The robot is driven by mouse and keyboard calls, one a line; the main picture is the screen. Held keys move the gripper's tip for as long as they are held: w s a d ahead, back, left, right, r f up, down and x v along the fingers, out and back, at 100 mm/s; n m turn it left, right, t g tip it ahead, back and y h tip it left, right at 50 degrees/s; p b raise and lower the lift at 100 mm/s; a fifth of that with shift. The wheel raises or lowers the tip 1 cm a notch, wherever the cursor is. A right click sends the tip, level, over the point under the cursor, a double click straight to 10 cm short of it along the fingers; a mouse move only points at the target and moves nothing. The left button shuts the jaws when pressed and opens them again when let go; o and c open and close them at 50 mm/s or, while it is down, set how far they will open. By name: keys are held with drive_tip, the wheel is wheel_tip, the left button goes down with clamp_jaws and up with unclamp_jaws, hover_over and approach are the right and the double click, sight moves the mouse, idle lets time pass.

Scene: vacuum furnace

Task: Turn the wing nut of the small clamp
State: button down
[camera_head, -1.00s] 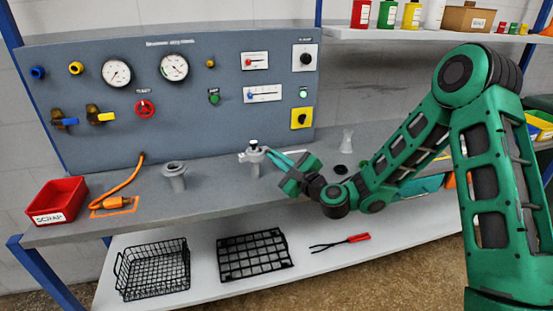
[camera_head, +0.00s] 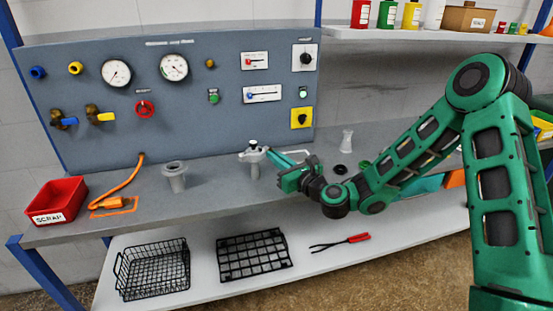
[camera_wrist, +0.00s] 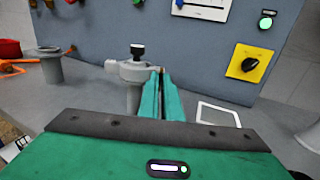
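The small clamp (camera_head: 252,156) is a light grey ring around a pipe fitting with a black knob on top, standing at the bench's middle. It also shows in the wrist view (camera_wrist: 133,70). My gripper (camera_head: 268,152) reaches in from the right, with its tips at the clamp's right side. In the wrist view, its two green fingers (camera_wrist: 158,74) are close together, with a narrow gap between them. A small brownish bit shows at the tips, where the wing nut appears to be pinched. The wing nut itself is mostly hidden by the fingers.
A grey flanged fitting (camera_head: 174,176) stands left of the clamp. A white-framed flat item (camera_wrist: 218,115) lies right of the fingers. The gauge panel (camera_head: 225,120) rises close behind. A red scrap bin (camera_head: 57,200) sits at the bench's left end.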

idle(0.4)
drive_tip(key=c, duration=1.9)
unclamp_jaws()
drive_tip(key=shift+c, duration=0.2)
drive_tip(key=shift+s, duration=0.1)
